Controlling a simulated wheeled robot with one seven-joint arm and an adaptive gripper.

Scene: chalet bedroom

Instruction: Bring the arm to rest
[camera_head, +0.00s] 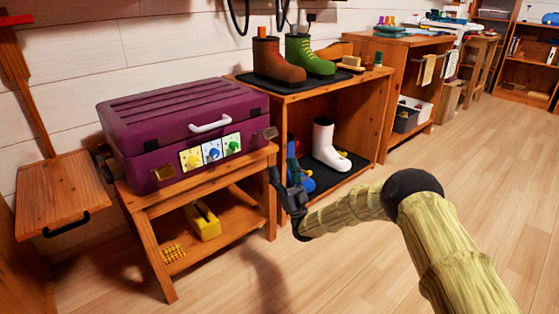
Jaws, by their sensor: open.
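My arm reaches in from the lower right, its pale yellow-green links bending at a dark round joint. My gripper (282,185) is dark and at the arm's far end, beside the right front leg of the small wooden bench (152,225). It points up and away, in front of the opening of the boot shelf (352,103). Its fingers stand apart and I see nothing between them. Whether it touches the bench cannot be told.
A purple case (165,108) with a white handle stands on the bench, a yellow object (203,221) below it. Brown (279,61) and green boots (309,57) stand on the shelf, a white boot (325,143) inside. Open wooden floor (480,150) lies to the right.

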